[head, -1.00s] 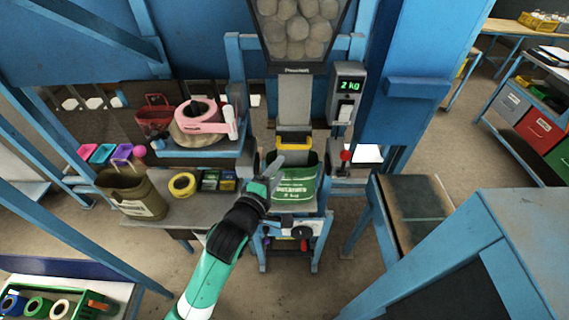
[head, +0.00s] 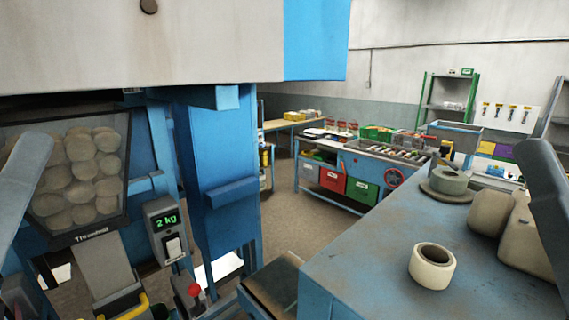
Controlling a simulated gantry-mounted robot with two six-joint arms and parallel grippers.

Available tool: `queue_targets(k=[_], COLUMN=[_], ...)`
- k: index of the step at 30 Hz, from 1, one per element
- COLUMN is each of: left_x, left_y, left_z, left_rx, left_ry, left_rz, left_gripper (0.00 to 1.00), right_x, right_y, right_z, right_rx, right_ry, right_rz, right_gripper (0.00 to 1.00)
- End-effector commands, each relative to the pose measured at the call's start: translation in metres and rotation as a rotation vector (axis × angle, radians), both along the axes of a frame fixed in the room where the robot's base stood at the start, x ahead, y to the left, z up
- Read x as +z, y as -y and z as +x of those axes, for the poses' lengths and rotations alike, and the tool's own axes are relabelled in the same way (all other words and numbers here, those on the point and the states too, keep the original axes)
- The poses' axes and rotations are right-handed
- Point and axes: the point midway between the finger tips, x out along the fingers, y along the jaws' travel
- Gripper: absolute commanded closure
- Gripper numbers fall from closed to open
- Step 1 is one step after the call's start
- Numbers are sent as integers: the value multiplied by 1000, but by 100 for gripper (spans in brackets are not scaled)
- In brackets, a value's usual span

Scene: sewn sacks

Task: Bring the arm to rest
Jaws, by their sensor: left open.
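A grey, finger-like part of my left gripper (head: 28,165) stands large and blurred at the left edge of the head view. It points up in front of the hopper, with nothing seen held against it. The rest of the left arm is outside the picture. A similar grey bar rises at the right edge; I cannot tell which part of me it is. No jaws of my right gripper show. The green sack under the spout is out of view.
The hopper of round lumps (head: 85,170) is at left, beside the scale display reading 2 kg (head: 165,220). A blue bench (head: 375,270) at right carries a tape roll (head: 432,266) and sacks (head: 490,212). A workbench with coloured drawers (head: 362,190) stands behind. Floor is open between.

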Motion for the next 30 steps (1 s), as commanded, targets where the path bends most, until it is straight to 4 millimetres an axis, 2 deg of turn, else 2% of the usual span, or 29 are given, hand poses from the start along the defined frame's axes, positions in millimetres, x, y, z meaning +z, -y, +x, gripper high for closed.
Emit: queue_targets(k=[1, 3, 6, 7, 9, 15, 18, 22, 30], left_x=[7, 9, 9, 39, 73, 154, 183, 197, 193], left_y=[2, 6, 7, 7, 7, 7, 7, 7, 7], left_z=[-11, -18, -19, -19, -18, -18, -17, -17, -17], left_rx=[88, 224, 428, 435, 429, 429, 428, 428, 428], left_ry=[35, 59, 70, 71, 69, 66, 65, 64, 64], left_rz=[104, 255, 461, 466, 461, 460, 460, 460, 460], left_gripper=[50, 50, 50, 50, 50, 50, 50, 50, 50], right_x=[0, 0, 0, 28, 64, 145, 175, 189, 185], right_y=[0, 0, 0, 0, 0, 0, 0, 0, 0], right_z=[0, 0, 0, 1, 0, 0, 0, 0, 0], right_rx=[0, 0, 0, 0, 0, 0, 0, 0, 0], right_ry=[0, 0, 0, -3, 0, 1, 1, 0, -1], right_rz=[0, 0, 0, 0, 0, 0, 0, 0, 0], right_gripper=[50, 50, 50, 50, 50, 50, 50, 50, 50])
